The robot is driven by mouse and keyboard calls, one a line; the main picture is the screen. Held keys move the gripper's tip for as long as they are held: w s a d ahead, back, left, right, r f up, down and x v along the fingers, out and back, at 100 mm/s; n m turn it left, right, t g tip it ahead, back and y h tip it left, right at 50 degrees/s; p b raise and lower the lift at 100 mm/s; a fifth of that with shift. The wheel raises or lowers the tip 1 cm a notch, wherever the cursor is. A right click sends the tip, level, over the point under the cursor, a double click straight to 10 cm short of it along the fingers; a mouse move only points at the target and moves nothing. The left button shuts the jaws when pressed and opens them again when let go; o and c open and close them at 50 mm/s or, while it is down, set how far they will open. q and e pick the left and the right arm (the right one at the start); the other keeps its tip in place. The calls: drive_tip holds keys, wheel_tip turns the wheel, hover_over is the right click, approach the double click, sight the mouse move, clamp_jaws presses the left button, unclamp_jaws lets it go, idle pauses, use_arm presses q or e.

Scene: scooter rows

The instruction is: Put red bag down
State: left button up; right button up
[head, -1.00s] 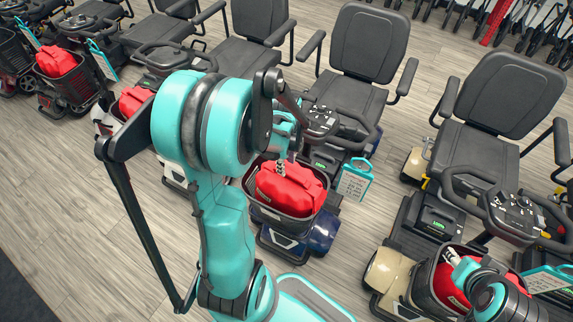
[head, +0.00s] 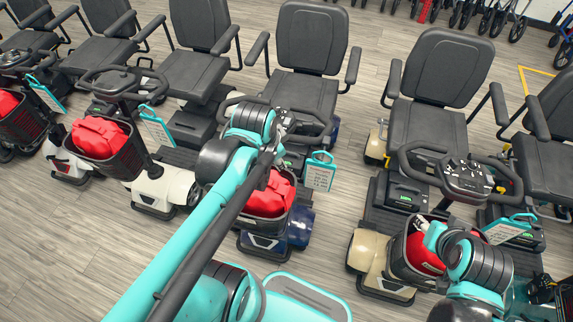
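A red bag (head: 271,198) sits in the front basket of the dark blue scooter (head: 299,228) in the middle; my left arm crosses in front of it and hides part. My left gripper (head: 284,124) is above and beyond this bag, by the scooter's handlebar, mostly hidden behind my wrist; its fingers cannot be made out. Another red bag (head: 419,254) is in the basket (head: 401,266) of the beige scooter at the right. My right gripper (head: 435,235) is at that bag's upper right side; whether its fingers close on the bag cannot be seen.
More red bags sit in scooter baskets at the left, one (head: 98,138) on a white scooter and one (head: 8,103) at the edge. Teal-framed tags (head: 320,172) hang by the handlebars. Open wooden floor (head: 330,285) lies between the middle and beige scooters.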

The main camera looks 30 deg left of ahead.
use_arm(q)
drive_tip(key=s+d+r+n+t, duration=0.1)
drive_tip(key=s+d+n+t, duration=0.1)
drive_tip(key=d+n, duration=0.3)
drive_tip(key=shift+s+d+r+n+t+h, duration=0.3)
drive_tip(key=shift+r+n+t, duration=0.1)
drive_tip(key=shift+n, duration=0.5)
drive_tip(key=shift+w+f, duration=0.1)
wheel_tip(320, 180, down, 4)
drive_tip(key=b, duration=0.4)
drive_tip(key=shift+f, duration=0.2)
